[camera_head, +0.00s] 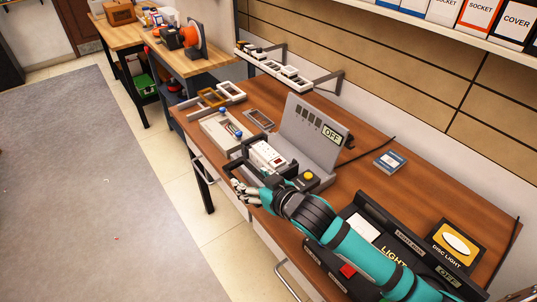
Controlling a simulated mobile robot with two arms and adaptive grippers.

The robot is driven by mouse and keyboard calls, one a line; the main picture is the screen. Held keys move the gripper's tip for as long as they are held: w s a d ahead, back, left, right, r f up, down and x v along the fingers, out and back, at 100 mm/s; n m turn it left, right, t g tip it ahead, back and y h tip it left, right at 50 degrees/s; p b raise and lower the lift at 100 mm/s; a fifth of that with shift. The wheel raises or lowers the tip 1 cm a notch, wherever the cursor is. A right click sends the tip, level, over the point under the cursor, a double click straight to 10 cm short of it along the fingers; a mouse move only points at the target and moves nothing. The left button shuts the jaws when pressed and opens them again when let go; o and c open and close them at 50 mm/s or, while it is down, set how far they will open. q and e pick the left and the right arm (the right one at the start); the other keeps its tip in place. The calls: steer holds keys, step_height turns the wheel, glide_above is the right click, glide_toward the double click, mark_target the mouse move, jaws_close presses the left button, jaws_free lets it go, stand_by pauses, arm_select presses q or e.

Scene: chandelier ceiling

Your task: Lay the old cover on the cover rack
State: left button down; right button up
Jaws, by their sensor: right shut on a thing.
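My right arm comes in from the lower right, and its gripper (240,178) is at the front edge of the wooden workbench. It is shut on a thin dark frame-like piece, seemingly the old cover (232,164), partly hidden by the fingers. The piece is close in front of a white socket unit with red parts (268,157); I cannot tell whether they touch. A wall rack (312,84) behind the bench carries several light pieces. I cannot tell for sure that it is the cover rack. My left gripper is out of view.
A grey panel marked OFF (312,128) stands behind the socket unit. Left of it are a grey tray (216,133), a tan frame (212,97), a white frame (231,90) and a grey frame (259,118). Open floor is left.

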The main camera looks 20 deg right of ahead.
mark_target(272, 156)
steer(key=w+d, duration=0.2)
steer(key=w, duration=0.2)
steer(key=w+d+f+p, duration=0.1)
steer(key=w+d, duration=0.2)
steer(key=w, duration=0.1)
steer(key=w+d+p, duration=0.1)
steer(key=w+d, duration=0.2)
steer(key=w, duration=0.1)
steer(key=shift+w+d+f, duration=0.1)
steer(key=shift+d+f, duration=0.05)
steer(key=shift+d, duration=0.05)
steer(key=shift+w+d, duration=0.4)
steer(key=shift+w, duration=0.15)
step_height(272, 156, down, 2)
steer(key=shift+f+p, duration=0.2)
steer(key=shift+p, duration=0.7)
steer(key=shift+f, duration=0.35)
steer(key=shift+s+a+f, duration=0.1)
steer(key=shift+s+f, duration=0.05)
steer(key=o, duration=1.2)
steer(key=shift+f, duration=0.1)
steer(key=shift+o, duration=0.2)
